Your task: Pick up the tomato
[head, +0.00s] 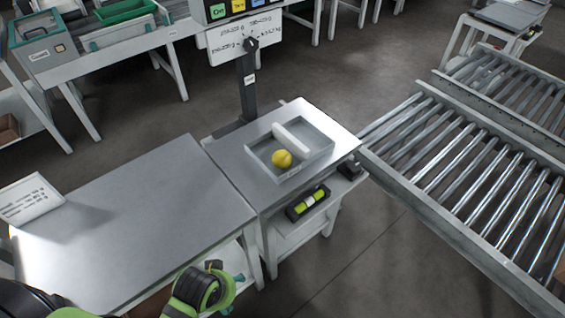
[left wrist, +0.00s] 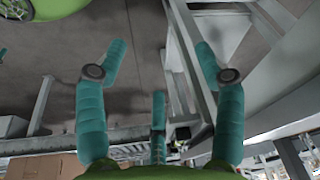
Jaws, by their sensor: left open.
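A round yellow tomato (head: 282,158) lies in a shallow grey tray (head: 318,163) on the small grey table, in front of a white bar across the tray. My left gripper (head: 232,288) is low at the bottom edge of the head view, by the front edge of the left table and well apart from the tomato. In the left wrist view its teal fingers (left wrist: 160,60) are spread, with nothing between them. The tomato does not show in that view. My right gripper is not in view.
A wide grey table (head: 135,225) on the left is mostly bare, with a white sign (head: 30,199) at its far left. A post with a display board (head: 245,40) stands behind the tray. A roller conveyor (head: 470,165) is at right. A dark holder (head: 308,203) sits below the tray table's top.

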